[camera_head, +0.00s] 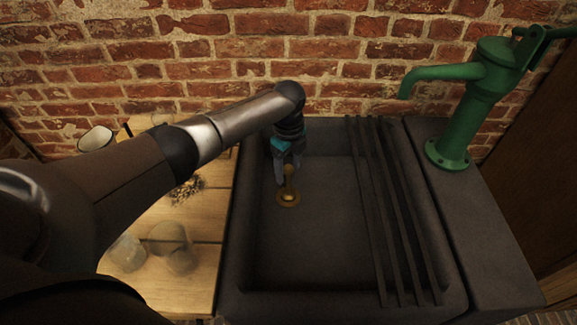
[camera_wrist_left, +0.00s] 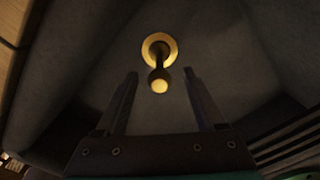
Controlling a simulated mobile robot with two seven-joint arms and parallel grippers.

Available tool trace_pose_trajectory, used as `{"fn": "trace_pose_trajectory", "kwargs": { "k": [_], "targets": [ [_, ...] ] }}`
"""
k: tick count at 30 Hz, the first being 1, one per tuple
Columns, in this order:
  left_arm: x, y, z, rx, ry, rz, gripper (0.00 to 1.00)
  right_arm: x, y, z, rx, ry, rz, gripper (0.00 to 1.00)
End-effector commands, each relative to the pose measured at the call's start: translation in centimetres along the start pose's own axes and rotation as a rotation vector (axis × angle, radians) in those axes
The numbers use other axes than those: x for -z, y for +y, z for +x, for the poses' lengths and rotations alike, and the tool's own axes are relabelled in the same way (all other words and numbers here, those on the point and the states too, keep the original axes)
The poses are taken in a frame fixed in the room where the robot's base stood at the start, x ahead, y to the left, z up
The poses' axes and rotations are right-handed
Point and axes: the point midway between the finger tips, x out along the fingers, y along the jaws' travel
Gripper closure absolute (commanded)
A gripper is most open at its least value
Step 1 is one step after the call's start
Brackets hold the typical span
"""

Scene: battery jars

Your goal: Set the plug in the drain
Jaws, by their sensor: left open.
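The brass plug (camera_head: 290,184) stands upright, knob up, at the brass drain ring (camera_head: 288,203) in the dark sink's floor. The left wrist view also shows the plug's round knob (camera_wrist_left: 159,86) and dark stem in front of the brass ring (camera_wrist_left: 146,46). I cannot tell how deep the plug sits. My left gripper (camera_head: 287,172) points down into the sink, open, just above the plug. In the left wrist view the knob appears between the fingertips (camera_wrist_left: 160,74), with a gap on each side. My right gripper is not in view.
Dark bars (camera_head: 383,215) lie across the sink's right side. A green hand pump (camera_head: 466,120) stands on the right ledge. A wooden counter (camera_head: 207,255) on the left holds glass jars (camera_head: 172,250), a small heap (camera_head: 188,189) and a white bowl (camera_head: 95,138). A brick wall stands behind.

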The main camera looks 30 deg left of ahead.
Motion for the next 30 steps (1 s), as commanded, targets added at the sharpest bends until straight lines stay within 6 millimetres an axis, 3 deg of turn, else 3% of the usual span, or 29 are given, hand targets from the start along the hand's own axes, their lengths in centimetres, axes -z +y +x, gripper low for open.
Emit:
{"fn": "trace_pose_trajectory", "kwargs": {
  "k": [7, 11, 24, 30],
  "targets": [
    [0.0, 0.1, -0.1, -0.003, 0.0, 0.0, 0.29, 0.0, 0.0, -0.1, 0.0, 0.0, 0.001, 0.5],
    [-0.1, 0.0, -1.6, -0.001, -0.001, 0.0, 0.29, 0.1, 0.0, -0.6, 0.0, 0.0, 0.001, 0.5],
    [0.0, -0.1, -11.7, 0.004, -0.001, 0.0, 0.29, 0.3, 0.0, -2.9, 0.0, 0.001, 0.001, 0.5],
    [0.0, 0.0, -14.4, 0.001, -0.001, 0.0, 0.29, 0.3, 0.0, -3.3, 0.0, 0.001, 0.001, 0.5]
  ]
}}
